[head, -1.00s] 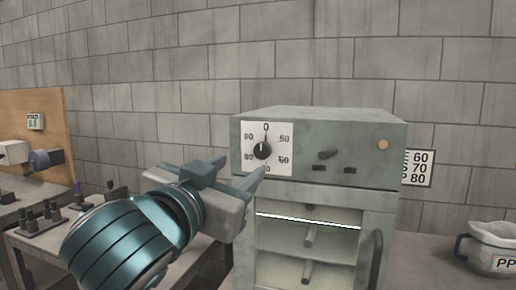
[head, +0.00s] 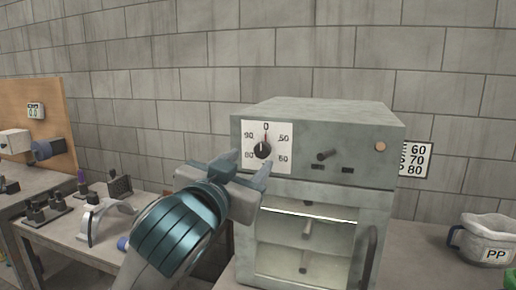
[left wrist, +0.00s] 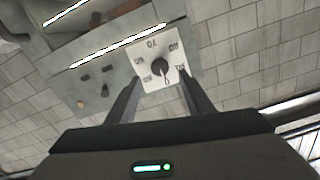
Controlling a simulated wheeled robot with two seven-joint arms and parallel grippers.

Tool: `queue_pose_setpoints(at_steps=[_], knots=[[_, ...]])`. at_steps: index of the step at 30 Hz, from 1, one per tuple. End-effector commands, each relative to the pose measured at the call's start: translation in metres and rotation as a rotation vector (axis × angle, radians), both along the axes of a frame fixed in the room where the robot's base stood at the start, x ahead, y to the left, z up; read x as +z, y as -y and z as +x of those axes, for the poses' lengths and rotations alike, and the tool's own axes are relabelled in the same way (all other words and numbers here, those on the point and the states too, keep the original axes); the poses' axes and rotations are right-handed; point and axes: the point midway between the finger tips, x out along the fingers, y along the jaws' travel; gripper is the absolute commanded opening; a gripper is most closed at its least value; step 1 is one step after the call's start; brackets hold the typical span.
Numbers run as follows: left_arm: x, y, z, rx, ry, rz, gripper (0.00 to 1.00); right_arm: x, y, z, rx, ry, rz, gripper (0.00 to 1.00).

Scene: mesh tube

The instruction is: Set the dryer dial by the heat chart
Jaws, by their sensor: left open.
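The grey dryer (head: 320,130) stands on the bench. Its white dial plate (head: 282,162) carries a black round knob (head: 263,150), whose pointer is at 0. My left gripper (head: 247,167) is open, just in front of and below the plate. In the left wrist view the knob (left wrist: 160,67) lies between and beyond the fingers (left wrist: 160,84), apparently untouched. The heat chart (head: 416,160) on the wall shows 60, 70 and 80; the dryer hides the start of its letters. My right gripper is not in view.
The dryer front has a lever (head: 327,155), a door handle (head: 369,258) and lit shelves. A side table (head: 62,236) at left holds dark fittings and a white arch (head: 105,220).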

Motion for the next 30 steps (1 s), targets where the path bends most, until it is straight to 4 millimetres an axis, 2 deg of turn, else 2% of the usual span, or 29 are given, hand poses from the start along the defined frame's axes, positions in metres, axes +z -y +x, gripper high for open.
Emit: queue_pose_setpoints(at_steps=[6,12,25,30], knots=[[-0.001,0.011,0.036,0.002,-0.002,0.002,0.48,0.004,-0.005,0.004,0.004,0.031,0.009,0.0],[0.0,0.017,0.055,0.001,0.0,0.001,0.48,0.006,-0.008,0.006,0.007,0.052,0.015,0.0],[-0.001,0.02,0.061,0.0,0.001,0.001,0.48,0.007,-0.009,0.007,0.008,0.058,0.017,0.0],[0.0,0.02,0.061,0.0,0.001,0.001,0.07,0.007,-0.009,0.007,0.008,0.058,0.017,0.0]])
